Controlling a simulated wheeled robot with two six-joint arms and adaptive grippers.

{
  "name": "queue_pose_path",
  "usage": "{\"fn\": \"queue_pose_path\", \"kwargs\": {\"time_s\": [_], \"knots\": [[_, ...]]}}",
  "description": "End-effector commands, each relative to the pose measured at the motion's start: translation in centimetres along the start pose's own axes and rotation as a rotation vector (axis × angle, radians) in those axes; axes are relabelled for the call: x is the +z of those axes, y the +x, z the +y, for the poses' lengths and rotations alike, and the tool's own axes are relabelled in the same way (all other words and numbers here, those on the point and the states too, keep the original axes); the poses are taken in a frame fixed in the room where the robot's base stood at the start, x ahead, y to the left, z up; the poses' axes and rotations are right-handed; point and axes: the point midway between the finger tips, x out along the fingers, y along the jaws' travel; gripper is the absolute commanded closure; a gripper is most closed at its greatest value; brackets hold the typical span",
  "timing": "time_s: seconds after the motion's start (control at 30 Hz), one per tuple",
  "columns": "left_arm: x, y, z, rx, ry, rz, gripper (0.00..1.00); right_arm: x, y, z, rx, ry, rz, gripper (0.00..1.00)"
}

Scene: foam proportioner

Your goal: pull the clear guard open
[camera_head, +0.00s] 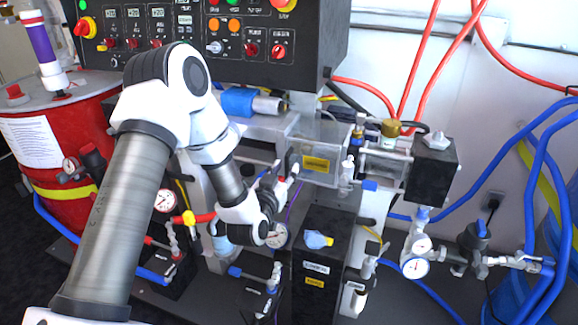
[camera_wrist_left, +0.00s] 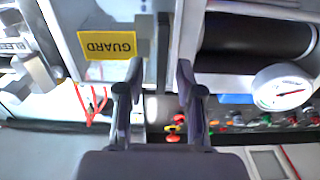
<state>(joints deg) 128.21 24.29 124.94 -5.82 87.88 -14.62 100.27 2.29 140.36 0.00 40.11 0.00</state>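The clear guard (camera_head: 328,132) is a see-through box with a yellow label, under the control panel in the head view. It looks shut. In the left wrist view its yellow GUARD label (camera_wrist_left: 107,45) appears upside down, with a grey upright bar (camera_wrist_left: 163,48) beside it. My left gripper (camera_head: 287,178) is at the guard's lower left side in the head view. In the left wrist view the left gripper (camera_wrist_left: 160,72) is open, with a clear gap between its fingers. The bar lines up with that gap; I cannot tell whether it is between the fingertips or beyond them. My right gripper is out of view.
A black control panel (camera_head: 262,42) hangs above the guard. A black box (camera_head: 318,262) with a blue-and-yellow knob stands below it. A pressure gauge (camera_wrist_left: 282,90) is close on the right in the wrist view. Blue hoses (camera_head: 545,200) crowd the right side.

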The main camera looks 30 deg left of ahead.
Motion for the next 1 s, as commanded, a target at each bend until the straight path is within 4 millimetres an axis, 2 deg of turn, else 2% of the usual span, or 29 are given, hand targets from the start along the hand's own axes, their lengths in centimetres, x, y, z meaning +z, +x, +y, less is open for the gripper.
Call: {"fn": "queue_pose_path", "kwargs": {"time_s": [0.13,0.4,0.43,0.5,0.53,1.0], "knots": [[0.0,2.0,0.0,0.000,0.000,0.000,0.64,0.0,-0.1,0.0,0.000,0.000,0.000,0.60],[0.1,2.5,0.0,0.001,-0.001,-0.002,0.64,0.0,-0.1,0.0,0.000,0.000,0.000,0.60],[0.1,2.5,0.0,0.001,-0.001,-0.002,0.71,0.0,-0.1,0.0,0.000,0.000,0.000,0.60],[0.1,2.4,0.0,0.001,-0.001,-0.002,0.95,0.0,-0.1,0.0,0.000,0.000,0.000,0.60],[0.1,2.4,0.0,0.001,-0.001,-0.002,1.00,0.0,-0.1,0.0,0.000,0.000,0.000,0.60],[0.1,2.4,0.1,-0.025,0.001,-0.002,1.00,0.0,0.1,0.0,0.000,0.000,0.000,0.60]]}}
